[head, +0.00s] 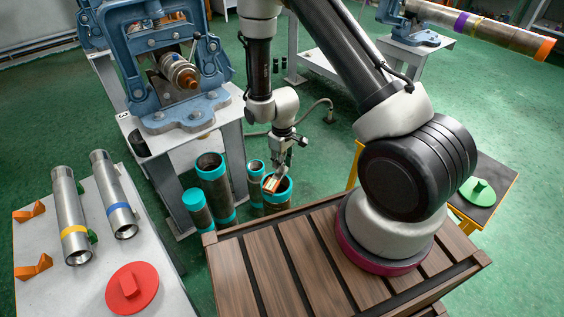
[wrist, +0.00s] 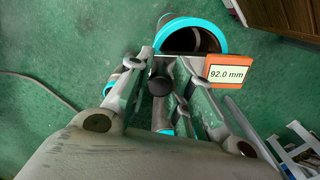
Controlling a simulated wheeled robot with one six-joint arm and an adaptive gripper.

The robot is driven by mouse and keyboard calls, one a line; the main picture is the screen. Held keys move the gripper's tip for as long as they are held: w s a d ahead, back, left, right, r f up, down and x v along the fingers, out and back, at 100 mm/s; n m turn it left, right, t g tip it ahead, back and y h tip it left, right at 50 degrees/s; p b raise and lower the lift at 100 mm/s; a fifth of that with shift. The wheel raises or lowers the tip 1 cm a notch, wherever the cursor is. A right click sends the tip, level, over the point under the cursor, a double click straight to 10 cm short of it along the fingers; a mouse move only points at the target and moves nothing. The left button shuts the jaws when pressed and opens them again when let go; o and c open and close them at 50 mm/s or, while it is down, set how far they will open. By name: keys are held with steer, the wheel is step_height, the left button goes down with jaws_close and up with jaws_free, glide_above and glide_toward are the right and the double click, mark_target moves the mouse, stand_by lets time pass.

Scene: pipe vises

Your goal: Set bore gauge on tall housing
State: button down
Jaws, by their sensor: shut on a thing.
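The bore gauge (wrist: 227,71) is an orange-framed device with a white display reading 92.0 mm. In the head view the gauge (head: 271,185) shows orange at the mouth of a dark pipe housing with a teal rim (head: 277,202). My gripper (head: 284,166) is above that mouth, pointing down. In the wrist view my gripper (wrist: 176,72) is shut on the gauge, with a dark round knob between the fingers. The teal-rimmed opening (wrist: 222,30) lies just beyond the gauge; whether they touch I cannot tell. A larger teal-rimmed housing (head: 214,182) stands to the left. Which housing is the tall one is unclear.
Shorter teal-rimmed pipes (head: 197,211) stand close by on the green floor. A blue vise (head: 172,65) stands on a table behind. The left table holds steel tubes (head: 70,215) and a red disc (head: 132,290). A green disc (head: 478,191) lies on the right table.

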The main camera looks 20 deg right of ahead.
steer(key=shift+f, duration=0.35)
stand_by(0.4)
steer(key=c, duration=1.2)
jaws_free()
steer(key=shift+r, duration=3.5)
